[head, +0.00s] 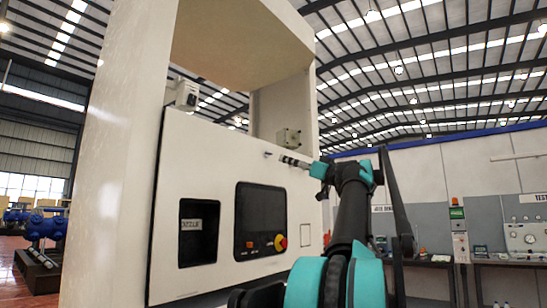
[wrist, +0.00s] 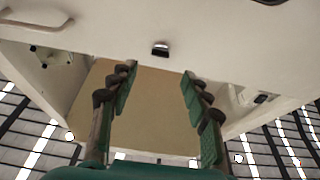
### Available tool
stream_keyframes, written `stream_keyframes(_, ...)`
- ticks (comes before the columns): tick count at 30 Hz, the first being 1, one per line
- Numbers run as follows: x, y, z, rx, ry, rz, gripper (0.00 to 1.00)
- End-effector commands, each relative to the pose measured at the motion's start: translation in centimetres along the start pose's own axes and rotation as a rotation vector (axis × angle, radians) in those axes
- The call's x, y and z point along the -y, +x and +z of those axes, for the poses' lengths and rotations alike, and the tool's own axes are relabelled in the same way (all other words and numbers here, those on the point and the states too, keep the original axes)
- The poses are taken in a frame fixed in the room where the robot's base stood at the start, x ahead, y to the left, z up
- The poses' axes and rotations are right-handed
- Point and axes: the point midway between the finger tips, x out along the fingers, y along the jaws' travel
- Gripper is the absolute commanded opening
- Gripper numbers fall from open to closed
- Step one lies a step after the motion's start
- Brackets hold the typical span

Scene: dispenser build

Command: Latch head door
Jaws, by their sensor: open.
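The white head door (head: 220,165) is the front panel of the tall dispenser cabinet, and it also fills the top of the wrist view (wrist: 205,25). It looks nearly flush; I cannot tell if it is fully closed. A small dark and silver latch (wrist: 160,48) sits near the door's edge in the wrist view, and a small knob that may be it (head: 267,153) shows in the head view. My gripper (head: 285,158) is at the door's upper right. In the wrist view my gripper (wrist: 158,72) is open and empty, its fingers either side of the latch's line, apart from it.
The door carries a dark nozzle window (head: 199,232) and a black panel with a red and yellow switch (head: 280,242). A pale handle (wrist: 38,24) shows at the wrist view's upper left. The cabinet opening above the door is empty in its middle. Workbenches (head: 435,262) stand behind at right.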

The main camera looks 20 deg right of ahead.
Motion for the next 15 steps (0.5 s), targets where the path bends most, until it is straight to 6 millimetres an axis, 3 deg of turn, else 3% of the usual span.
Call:
stream_keyframes(6, 0.1, 4.4, 0.0, 0.0, 0.002, -0.003, 0.48)
stream_keyframes(15, 0.0, 8.0, 0.0, 0.0, 0.001, 0.0, 0.48)
